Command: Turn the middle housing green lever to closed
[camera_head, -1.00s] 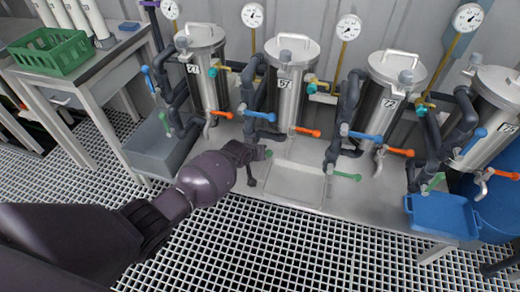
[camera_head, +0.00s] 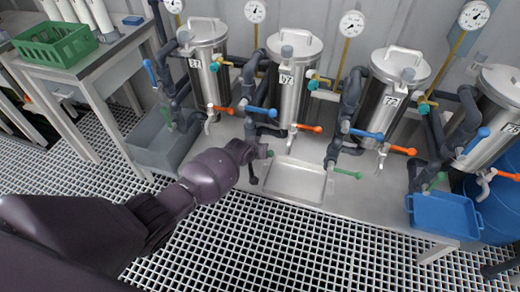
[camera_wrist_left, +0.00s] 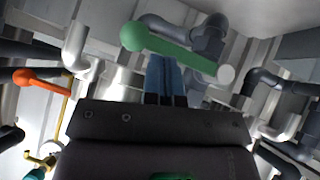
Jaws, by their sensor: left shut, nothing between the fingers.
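A row of upright steel housings stands at the back. The second from the left (camera_head: 294,88) has a blue lever (camera_head: 262,111), an orange lever (camera_head: 306,128) and a green lever (camera_head: 270,153). Most of that green lever is hidden behind my left gripper (camera_head: 257,151) in the head view. In the left wrist view the green lever (camera_wrist_left: 180,49) runs across, its round knob at the left and its pivot at the right. My left gripper's fingers (camera_wrist_left: 165,72) are shut and empty, close beside the lever's middle; whether they touch it I cannot tell. My right gripper is out of view.
A white tray (camera_head: 325,187) lies on the bench just right of my left gripper. Dark pipes (camera_head: 346,110) rise between the housings. A blue tray (camera_head: 450,232) is at the right, a grey bin (camera_head: 140,162) at the left. Open grating (camera_head: 290,250) lies in front.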

